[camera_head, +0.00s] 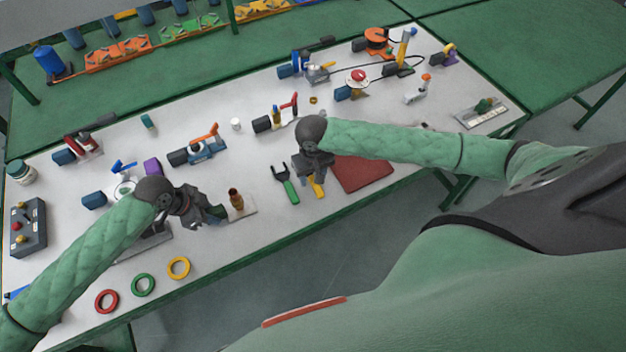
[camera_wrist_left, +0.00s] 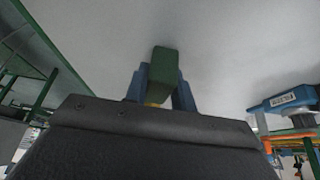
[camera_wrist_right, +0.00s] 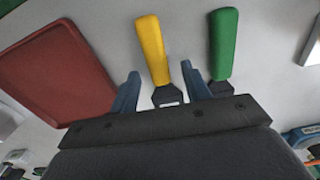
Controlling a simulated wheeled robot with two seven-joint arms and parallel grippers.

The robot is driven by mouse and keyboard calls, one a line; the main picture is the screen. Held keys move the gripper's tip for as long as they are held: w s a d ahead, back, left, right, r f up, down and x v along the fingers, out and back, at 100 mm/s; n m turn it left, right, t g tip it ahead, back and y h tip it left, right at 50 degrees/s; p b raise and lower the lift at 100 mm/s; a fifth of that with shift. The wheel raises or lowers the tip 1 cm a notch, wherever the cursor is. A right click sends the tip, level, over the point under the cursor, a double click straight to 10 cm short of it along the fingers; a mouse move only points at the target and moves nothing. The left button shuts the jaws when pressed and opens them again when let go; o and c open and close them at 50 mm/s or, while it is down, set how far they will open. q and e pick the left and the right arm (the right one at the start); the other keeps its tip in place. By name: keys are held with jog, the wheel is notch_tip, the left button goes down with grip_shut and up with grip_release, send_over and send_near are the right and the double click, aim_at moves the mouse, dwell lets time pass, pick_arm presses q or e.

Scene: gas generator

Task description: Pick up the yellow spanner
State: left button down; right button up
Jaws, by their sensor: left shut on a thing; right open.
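The yellow spanner (camera_head: 318,189) lies on the white table under my right gripper (camera_head: 315,174), which hides its head end in the head view. In the right wrist view its yellow handle (camera_wrist_right: 152,48) and dark neck lie between the two blue fingers (camera_wrist_right: 160,80), which stand open with gaps on both sides. The green spanner (camera_wrist_right: 223,45) lies beside it, just outside the right finger; it also shows in the head view (camera_head: 290,190). My left gripper (camera_head: 212,213) is shut on a dark green block-like thing (camera_wrist_left: 165,70), not clearly identifiable.
A dark red tray (camera_head: 362,174) lies just right of the right gripper. A brass fitting (camera_head: 236,199) on a small plate stands right of the left gripper. Red, green and yellow rings (camera_head: 179,268) lie near the front edge. Several tools and valves fill the back.

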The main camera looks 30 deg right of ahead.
jog(key=shift+f, duration=0.1)
grip_shut()
notch_tip(320, 180, up, 9)
jog(key=s+a+n, duration=0.5)
jog(key=s+a, duration=0.8)
jog(key=a, duration=0.3)
jog(key=shift+f+n, duration=0.25)
jog(key=shift+n, duration=0.15)
jog(key=shift+w, duration=0.1)
